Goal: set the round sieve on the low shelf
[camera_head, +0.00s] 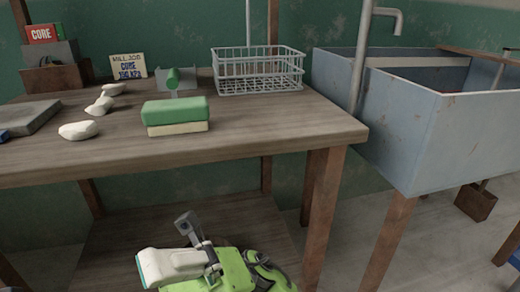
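I see no round sieve in the head view. The low shelf (112,246) is the brown wooden board beneath the worktable. Its bare left part shows. A green, white and grey jointed shape covers much of its front and middle, and I cannot tell for certain what that shape is.
The worktable (250,132) holds pale clay lumps (78,130), a green-topped sponge (175,115), a wire basket (258,70), a small sign (128,66) and a grey slab (25,117). A table leg (322,215) bounds the shelf at right. A metal sink (435,130) stands beyond.

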